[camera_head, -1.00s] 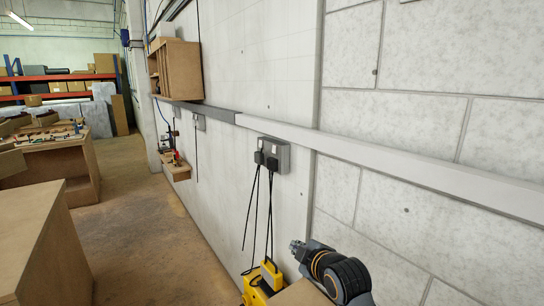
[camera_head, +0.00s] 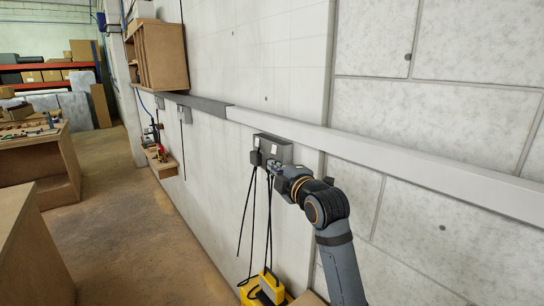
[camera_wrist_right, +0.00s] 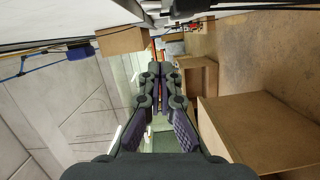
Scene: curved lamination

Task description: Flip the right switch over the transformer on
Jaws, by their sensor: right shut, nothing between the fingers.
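The grey double switch box (camera_head: 282,150) is fixed to the wall below the pale rail, with black plugs and cables at its front. My right gripper (camera_head: 272,166) is in front of the box's lower right part and hides some of it, including most of the right side. I cannot tell whether it touches the box or which way the right switch is set. In the right wrist view the right gripper's fingers (camera_wrist_right: 163,68) are shut and empty. The yellow transformer (camera_head: 264,288) is below on the floor side, partly cut off. My left gripper is not in view.
The pale rail (camera_head: 400,165) runs along the wall above my right arm. Black cables (camera_head: 249,215) hang from the box. A wooden wall cabinet (camera_head: 160,56) and a wooden bench (camera_head: 25,255) are to the left, with open floor (camera_head: 125,235) between.

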